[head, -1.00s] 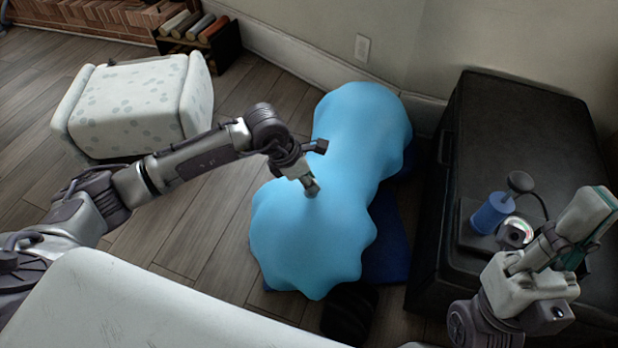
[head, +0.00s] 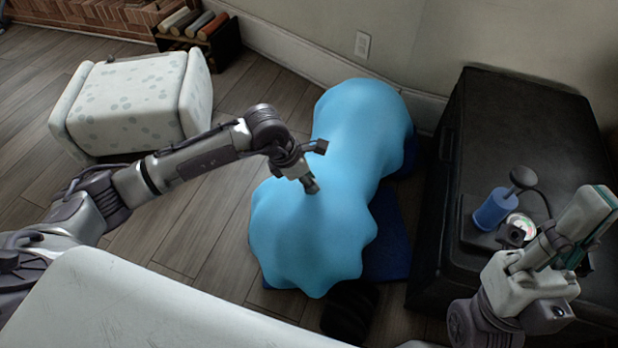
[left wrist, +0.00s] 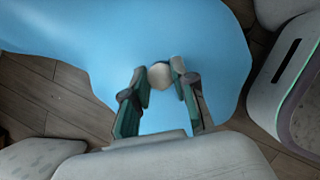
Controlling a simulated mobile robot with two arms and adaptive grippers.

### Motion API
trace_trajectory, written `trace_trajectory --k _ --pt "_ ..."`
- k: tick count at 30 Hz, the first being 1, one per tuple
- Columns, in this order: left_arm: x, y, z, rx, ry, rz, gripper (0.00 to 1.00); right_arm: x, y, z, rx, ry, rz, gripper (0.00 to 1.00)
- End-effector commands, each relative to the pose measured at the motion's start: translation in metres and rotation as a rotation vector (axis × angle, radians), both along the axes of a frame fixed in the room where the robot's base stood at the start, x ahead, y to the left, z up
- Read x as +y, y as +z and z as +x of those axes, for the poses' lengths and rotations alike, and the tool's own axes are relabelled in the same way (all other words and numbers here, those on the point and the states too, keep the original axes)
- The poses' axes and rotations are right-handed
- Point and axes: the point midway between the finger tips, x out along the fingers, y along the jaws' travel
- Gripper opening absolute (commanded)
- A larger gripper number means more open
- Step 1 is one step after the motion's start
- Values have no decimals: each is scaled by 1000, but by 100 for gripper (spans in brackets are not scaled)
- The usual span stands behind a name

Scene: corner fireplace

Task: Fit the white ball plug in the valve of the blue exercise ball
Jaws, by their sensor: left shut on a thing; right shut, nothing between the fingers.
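The blue exercise ball (head: 357,140) is a lumpy, sagging, two-lobed shape lying on the floor in the head view. My left gripper (head: 311,187) is over the ball's near lobe, its fingertips at or just above the surface. In the left wrist view, my left gripper (left wrist: 162,80) is shut on the white ball plug (left wrist: 160,75), seen against the blue ball (left wrist: 110,30). The valve is not visible; the plug and fingers may hide it. I cannot tell whether the plug touches the ball. My right gripper (head: 590,214) is shut and empty at the right, over the black chest.
The black chest (head: 510,120) stands right of the ball. On it are a blue hand pump (head: 493,212) and a round gauge (head: 522,228). A dark blue mat (head: 388,240) lies under the ball. A white spotted ottoman (head: 130,105) stands at the left, with bare floor between.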

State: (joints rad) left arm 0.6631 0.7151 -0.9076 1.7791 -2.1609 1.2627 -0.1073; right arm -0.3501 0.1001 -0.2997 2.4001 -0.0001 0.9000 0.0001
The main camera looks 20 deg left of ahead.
Motion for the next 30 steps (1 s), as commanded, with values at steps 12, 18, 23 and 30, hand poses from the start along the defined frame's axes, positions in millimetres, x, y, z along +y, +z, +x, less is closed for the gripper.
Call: trace_trajectory --k 12,18,23,30 --pt "0 -6 0 0 0 0 32 0 -4 0 0 0 0 0" --pt "0 -6 0 0 0 0 56 0 -4 0 0 1 0 0" --pt "0 -6 0 0 0 0 56 0 -4 0 0 1 0 0" --pt "5 7 -3 -1 -1 1 56 0 -4 0 -1 0 1 0"
